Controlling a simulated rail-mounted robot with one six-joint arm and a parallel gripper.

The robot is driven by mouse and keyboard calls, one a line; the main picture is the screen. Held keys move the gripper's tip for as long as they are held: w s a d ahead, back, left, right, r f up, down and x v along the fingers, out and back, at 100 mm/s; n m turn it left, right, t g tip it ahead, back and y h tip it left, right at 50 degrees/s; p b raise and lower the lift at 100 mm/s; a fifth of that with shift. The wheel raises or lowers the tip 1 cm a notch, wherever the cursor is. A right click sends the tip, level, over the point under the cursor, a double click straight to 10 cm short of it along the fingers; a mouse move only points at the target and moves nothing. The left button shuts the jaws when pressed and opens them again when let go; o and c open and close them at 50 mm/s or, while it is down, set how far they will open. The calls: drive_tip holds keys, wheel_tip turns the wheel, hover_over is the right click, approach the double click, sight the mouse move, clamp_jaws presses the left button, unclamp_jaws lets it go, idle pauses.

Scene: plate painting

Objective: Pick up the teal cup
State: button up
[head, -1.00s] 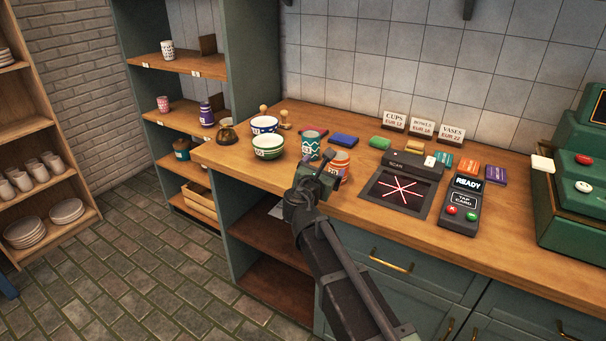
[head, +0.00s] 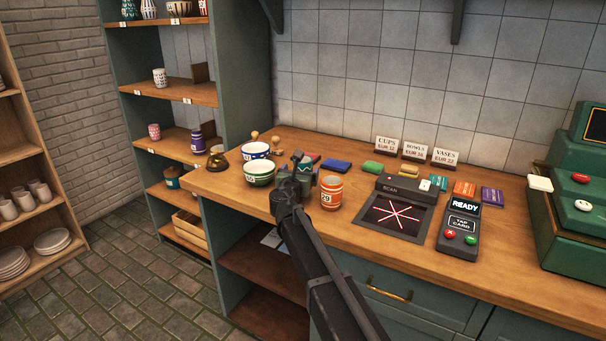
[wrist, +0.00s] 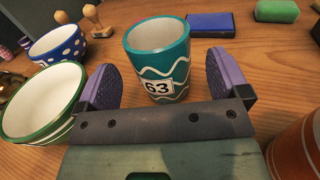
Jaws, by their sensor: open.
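The teal cup (wrist: 160,62) stands upright on the counter in the wrist view, with white wavy lines and a tag reading 63. My gripper (wrist: 163,85) is open, with one purple-padded finger to each side of the cup's lower part and a visible gap on both sides. The cup stands just beyond or between the fingertips; the exact depth is hard to tell. In the head view my gripper (head: 297,172) hides most or all of the cup.
A green-striped bowl (wrist: 42,103) is close to the left finger, with a blue dotted bowl (wrist: 57,44) behind it. An orange striped cup (head: 331,192) stands close on the right. Stamps and coloured blocks lie behind. The scanner (head: 395,212) is further right.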

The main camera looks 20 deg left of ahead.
drive_tip(key=w, duration=0.3)
drive_tip(key=shift+w+a, duration=0.1)
drive_tip(key=shift+a, duration=0.05)
drive_tip(key=c, duration=1.1)
